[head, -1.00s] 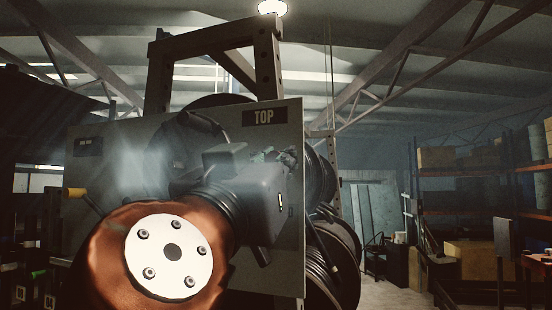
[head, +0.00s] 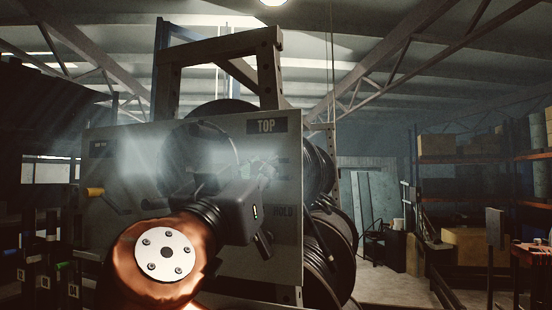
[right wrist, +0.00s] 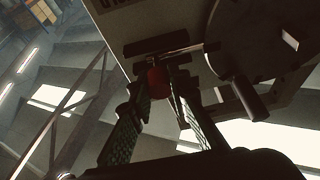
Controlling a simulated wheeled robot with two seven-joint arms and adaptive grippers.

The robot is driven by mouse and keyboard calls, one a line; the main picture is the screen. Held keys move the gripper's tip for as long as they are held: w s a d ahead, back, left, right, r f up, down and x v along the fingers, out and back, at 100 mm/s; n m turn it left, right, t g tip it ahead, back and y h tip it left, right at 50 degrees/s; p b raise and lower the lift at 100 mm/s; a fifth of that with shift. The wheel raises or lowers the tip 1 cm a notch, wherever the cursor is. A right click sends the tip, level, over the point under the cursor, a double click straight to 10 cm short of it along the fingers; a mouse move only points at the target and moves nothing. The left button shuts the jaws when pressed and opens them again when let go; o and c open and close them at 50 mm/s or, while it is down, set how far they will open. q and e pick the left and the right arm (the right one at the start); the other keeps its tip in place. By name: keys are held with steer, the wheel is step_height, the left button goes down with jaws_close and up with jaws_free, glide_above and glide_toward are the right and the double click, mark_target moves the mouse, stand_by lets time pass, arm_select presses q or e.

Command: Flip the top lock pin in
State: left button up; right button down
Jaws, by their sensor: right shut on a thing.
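A grey panel (head: 120,165) carries a TOP label (head: 266,125) near its upper right and a HOLD label (head: 284,211) lower down. My right gripper (head: 262,167) is in front of the panel, below the TOP label; glare blurs its fingers there. In the right wrist view my right gripper (right wrist: 160,82) is shut on a small red piece, the lock pin's knob (right wrist: 157,79). It sits close against a dark bracket with a pale rod (right wrist: 166,53) at the panel. The knob is hidden in the head view. My left gripper is not in view.
A yellow-tipped lever (head: 95,192) sticks out at the panel's left. A dark round disc (right wrist: 248,42) and a stub handle lie close beside my right fingers. Hose reels (head: 325,235) stand behind the panel at right. Shelves (head: 475,155) and open floor lie farther right.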

steer(key=c, duration=2.3)
jaws_free()
steer(key=o, duration=0.5)
steer(key=shift+w+a, duration=0.25)
steer(key=shift+a, duration=0.1)
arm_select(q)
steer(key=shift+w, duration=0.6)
arm_select(e)
steer(key=shift+s+d, duration=0.1)
steer(key=shift+d, duration=0.05)
steer(key=shift+s+f, duration=0.1)
steer(key=shift+s, duration=0.05)
steer(key=shift+s+a+f, duration=0.15)
steer(key=shift+s+a, duration=0.05)
steer(key=shift+s, duration=0.1)
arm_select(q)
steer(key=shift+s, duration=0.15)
arm_select(e)
steer(key=v, duration=1.1)
